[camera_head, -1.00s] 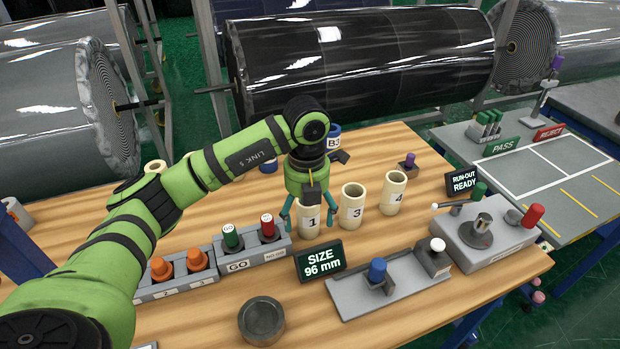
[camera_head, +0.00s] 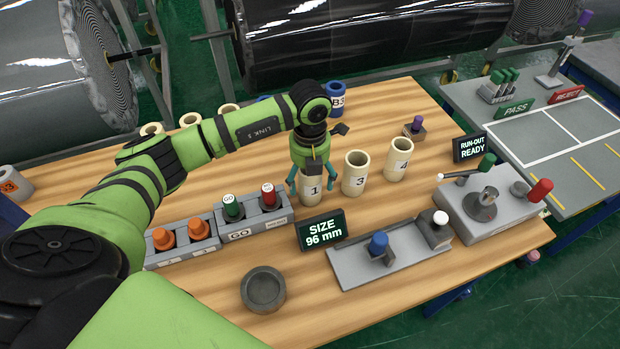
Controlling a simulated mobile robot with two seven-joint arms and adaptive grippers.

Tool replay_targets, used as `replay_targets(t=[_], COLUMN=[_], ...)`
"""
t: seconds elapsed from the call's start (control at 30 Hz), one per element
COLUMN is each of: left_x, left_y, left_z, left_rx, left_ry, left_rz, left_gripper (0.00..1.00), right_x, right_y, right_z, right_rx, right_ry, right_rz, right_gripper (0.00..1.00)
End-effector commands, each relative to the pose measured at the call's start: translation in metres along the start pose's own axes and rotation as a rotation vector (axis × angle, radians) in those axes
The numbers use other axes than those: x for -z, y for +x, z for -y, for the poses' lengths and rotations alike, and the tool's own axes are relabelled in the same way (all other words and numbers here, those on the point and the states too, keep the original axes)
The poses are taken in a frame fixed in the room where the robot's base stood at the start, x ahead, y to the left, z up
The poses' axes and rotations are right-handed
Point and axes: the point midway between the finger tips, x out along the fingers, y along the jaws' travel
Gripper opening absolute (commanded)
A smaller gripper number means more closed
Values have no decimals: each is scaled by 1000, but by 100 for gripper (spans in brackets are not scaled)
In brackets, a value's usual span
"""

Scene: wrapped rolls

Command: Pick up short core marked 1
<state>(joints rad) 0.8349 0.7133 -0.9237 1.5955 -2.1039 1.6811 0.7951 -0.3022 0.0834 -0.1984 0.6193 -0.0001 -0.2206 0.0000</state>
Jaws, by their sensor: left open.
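The short core marked 1 (camera_head: 313,191) is a cream tube standing upright on the wooden table. My left gripper (camera_head: 311,187) is directly above it, pointing down. Its teal fingers are open and sit on either side of the core's upper part. The gripper hides the core's top rim. I cannot tell whether the fingers touch it. The core marked 3 (camera_head: 355,177) and the core marked 4 (camera_head: 397,161) stand upright to the right. My right gripper is not in view.
A size display (camera_head: 322,231) reading 96 mm stands just in front of core 1. A grey GO gauge block (camera_head: 251,221) with green and red plugs is to the left. A blue B3 core (camera_head: 337,97) stands behind. A dark round cup (camera_head: 263,289) sits on clear table in front.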

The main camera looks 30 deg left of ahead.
Motion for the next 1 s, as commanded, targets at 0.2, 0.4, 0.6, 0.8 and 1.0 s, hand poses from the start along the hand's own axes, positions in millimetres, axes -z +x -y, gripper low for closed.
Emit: replay_targets(t=[0.2,0.4,0.6,0.8,1.0], left_x=[0,0,0,-2,-2], left_y=[0,0,0,-9,-45], left_z=[0,0,0,0,0], left_rx=[0,0,0,2,3], left_ry=[0,0,0,0,1], left_rz=[1,0,0,4,8], left_gripper=[66,18,18,18,18], right_x=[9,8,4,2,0], right_y=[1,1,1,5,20], right_z=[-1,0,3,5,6], right_rx=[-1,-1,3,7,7], right_ry=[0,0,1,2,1], right_rz=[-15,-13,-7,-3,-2], right_gripper=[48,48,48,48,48])
